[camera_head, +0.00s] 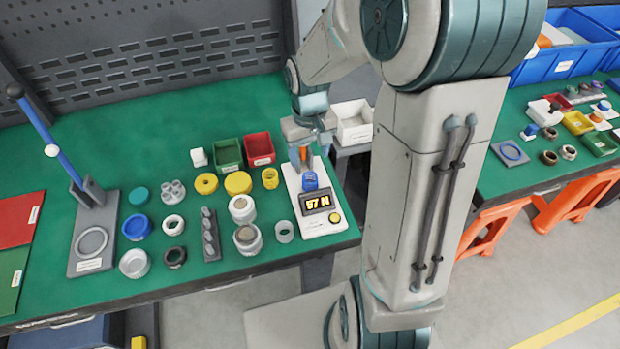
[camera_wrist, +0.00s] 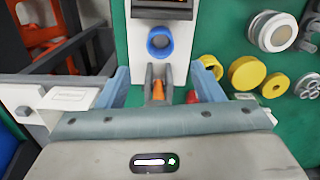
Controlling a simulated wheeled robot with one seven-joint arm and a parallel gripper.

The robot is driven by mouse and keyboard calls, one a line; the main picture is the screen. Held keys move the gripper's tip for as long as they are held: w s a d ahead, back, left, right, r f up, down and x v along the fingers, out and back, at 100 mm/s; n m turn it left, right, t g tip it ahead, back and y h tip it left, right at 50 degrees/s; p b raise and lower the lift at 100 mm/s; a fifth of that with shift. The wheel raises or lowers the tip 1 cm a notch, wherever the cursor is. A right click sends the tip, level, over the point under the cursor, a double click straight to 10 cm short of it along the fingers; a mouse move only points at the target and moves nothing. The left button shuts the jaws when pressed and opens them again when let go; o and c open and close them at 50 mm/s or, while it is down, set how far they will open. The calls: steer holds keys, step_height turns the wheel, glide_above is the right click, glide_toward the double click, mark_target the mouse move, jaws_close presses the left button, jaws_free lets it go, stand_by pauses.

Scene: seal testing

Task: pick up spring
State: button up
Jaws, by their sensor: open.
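No coiled spring is clear to see. A small yellow piece with gaps in its side (camera_head: 270,178), perhaps the spring, stands on the green bench left of the white force tester (camera_head: 323,222). In the wrist view this yellow piece (camera_wrist: 212,66) shows just beyond the right finger. A blue hollow round piece (camera_head: 310,181) sits on the tester; it also shows in the wrist view (camera_wrist: 160,41). My gripper (camera_head: 304,153) is over the tester's far end. In the wrist view its fingers (camera_wrist: 162,70) are spread, with a small orange part (camera_wrist: 158,90) in the gap.
The tester's display reads 57 N. Yellow discs (camera_head: 238,183), metal cylinders (camera_head: 247,240) and rings lie to the left. A green bin (camera_head: 228,154) and a red bin (camera_head: 259,148) stand behind. A grey stand with a blue lever (camera_head: 52,143) rises at far left.

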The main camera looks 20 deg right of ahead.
glide_above(310, 178)
steer(key=s, duration=0.1)
steer(key=f, duration=0.4)
steer(key=shift+s+a+f, duration=0.1)
steer(key=shift+a, duration=0.1)
steer(key=f, duration=0.5)
steer(key=shift+s, duration=0.25)
steer(key=c, duration=1.1)
steer(key=shift+r, duration=0.1)
